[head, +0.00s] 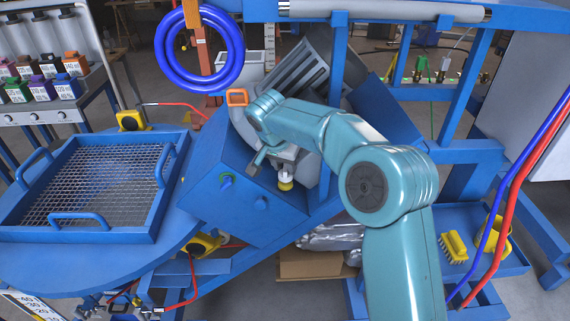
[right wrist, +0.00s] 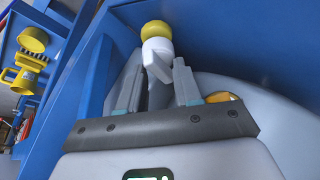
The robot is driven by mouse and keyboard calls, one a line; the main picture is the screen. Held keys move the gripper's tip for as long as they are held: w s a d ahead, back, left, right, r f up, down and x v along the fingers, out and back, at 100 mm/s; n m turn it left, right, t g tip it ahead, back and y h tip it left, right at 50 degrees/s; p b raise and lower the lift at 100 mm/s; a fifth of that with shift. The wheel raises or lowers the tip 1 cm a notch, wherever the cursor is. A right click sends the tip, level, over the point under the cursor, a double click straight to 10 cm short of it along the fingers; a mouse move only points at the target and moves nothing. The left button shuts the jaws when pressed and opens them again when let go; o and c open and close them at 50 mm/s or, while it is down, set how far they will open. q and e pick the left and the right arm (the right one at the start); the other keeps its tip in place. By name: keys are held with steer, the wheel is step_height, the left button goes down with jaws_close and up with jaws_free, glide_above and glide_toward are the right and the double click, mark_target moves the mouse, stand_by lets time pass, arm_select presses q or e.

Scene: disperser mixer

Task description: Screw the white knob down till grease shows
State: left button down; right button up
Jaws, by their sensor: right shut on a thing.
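The white knob (head: 285,170) is at the lower right of the blue housing (head: 235,185) in the head view, with a round yellow part (head: 286,185) below it. In the right wrist view the white knob (right wrist: 157,50) shows between and beyond the fingers, with the yellow part (right wrist: 157,28) at its far end. My right gripper (head: 276,158) is shut on the knob; its fingers (right wrist: 160,80) stand either side of it. I cannot tell whether the yellow is grease or a solid part. My left gripper is not in view.
A blue sieve tray (head: 75,233) lies on the round blue table at left. A blue coiled hose (head: 160,48) hangs above. A yellow brush (head: 453,248) lies on a blue tray at right, near red and blue hoses (head: 512,195). Blue frame bars stand close behind my right arm.

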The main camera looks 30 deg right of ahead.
steer(key=shift+w+r, duration=0.15)
steer(key=shift+r, duration=0.05)
steer(key=o, duration=0.9)
steer(key=shift+a, duration=0.15)
steer(key=v, duration=0.7)
steer(key=shift+r, duration=0.2)
